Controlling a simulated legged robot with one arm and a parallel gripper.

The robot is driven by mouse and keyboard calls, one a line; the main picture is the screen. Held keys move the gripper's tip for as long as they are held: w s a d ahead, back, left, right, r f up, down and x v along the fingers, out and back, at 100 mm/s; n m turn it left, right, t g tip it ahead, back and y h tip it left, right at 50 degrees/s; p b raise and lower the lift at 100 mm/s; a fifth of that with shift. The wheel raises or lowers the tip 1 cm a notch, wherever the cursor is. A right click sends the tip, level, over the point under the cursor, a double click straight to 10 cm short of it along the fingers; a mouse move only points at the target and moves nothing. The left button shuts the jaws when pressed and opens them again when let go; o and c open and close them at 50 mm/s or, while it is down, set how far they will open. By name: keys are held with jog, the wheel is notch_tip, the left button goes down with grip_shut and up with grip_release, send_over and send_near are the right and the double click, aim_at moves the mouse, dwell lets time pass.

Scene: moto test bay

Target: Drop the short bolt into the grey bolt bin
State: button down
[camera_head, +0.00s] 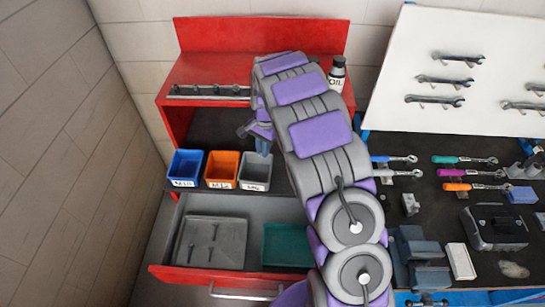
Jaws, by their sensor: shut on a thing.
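My gripper (264,146) hangs just above the grey bolt bin (256,185), near its back edge. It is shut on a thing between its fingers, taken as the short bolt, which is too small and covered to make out. The grey bin has a white label and stands rightmost in a row of three bins on the red cabinet. My purple and grey arm passes close to the bin's right side.
A blue bin (185,182) and an orange bin (221,184) stand left of the grey one. Below, an open drawer holds a grey tray (232,258) with bolt-like shapes and a green tray (284,262). An oil bottle (337,76) stands on the cabinet top behind my arm.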

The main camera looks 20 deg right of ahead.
jog(key=shift+w+a+f+b, duration=0.15)
jog(key=shift+f+b, duration=0.35)
jog(key=shift+f, duration=0.95)
jog(key=shift+w+a+f+b, duration=0.15)
jog(key=shift+f+b, duration=0.3)
jog(key=shift+f, duration=1)
jog(key=c, duration=1.1)
grip_release()
jog(key=shift+w+d+r+p, duration=0.1)
jog(key=shift+w+d+r, duration=0.2)
jog(key=shift+r, duration=2.55)
jog(key=shift+w+d+r+p, duration=0.15)
jog(key=shift+d+r, duration=0.1)
jog(key=shift+r, duration=2.65)
jog(key=shift+w+d+r+p, duration=0.1)
jog(key=shift+w+d+r, duration=0.2)
jog(key=shift+r, duration=2.55)
